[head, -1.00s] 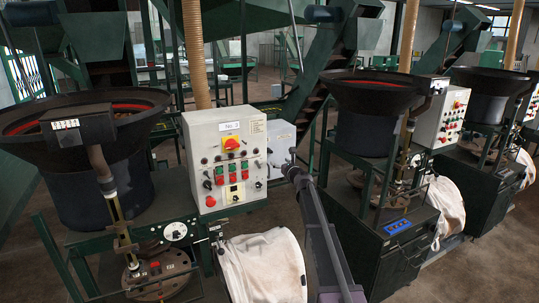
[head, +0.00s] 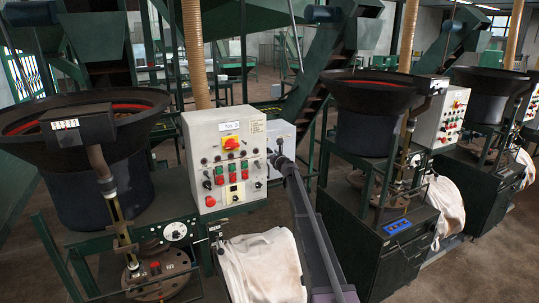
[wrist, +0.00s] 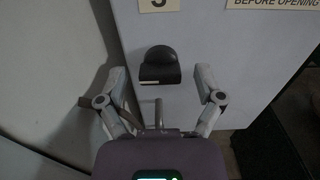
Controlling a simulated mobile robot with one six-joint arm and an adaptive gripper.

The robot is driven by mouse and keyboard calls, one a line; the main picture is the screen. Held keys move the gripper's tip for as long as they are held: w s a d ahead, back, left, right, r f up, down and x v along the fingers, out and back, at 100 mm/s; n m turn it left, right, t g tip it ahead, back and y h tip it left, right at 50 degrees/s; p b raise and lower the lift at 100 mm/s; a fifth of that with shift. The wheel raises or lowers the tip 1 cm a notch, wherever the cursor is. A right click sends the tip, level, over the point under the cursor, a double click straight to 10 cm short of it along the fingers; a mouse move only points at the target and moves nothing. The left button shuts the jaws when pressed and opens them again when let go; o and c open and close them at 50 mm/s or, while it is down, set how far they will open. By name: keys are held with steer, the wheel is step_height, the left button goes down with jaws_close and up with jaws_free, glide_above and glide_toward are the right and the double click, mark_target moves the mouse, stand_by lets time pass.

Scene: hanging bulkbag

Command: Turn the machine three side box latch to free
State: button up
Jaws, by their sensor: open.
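The side box (head: 284,132) is a pale grey box on the right flank of the control cabinet labelled No. 3. In the wrist view its front face (wrist: 215,40) fills much of the picture. The latch (wrist: 160,63) is a dark rounded knob with a pale mark on its lower left edge. My gripper (wrist: 160,78) is open, with one finger on each side of the latch and a visible gap to it on both sides. In the head view my gripper (head: 277,160) is in front of the box and hides the latch.
The control cabinet (head: 226,155) with buttons stands left of the box. A white bag (head: 262,267) hangs below it, beside my arm. A green-black machine (head: 365,150) stands to the right. Labels (wrist: 272,4) show at the box's top.

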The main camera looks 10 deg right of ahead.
steer(key=c, duration=1.1)
steer(key=shift+c, duration=0.2)
steer(key=shift+m, duration=0.3)
steer(key=m, duration=0.8)
steer(key=shift+m, duration=0.3)
steer(key=m, duration=0.4)
steer(key=shift+m, duration=2.5)
steer(key=shift+r, duration=0.1)
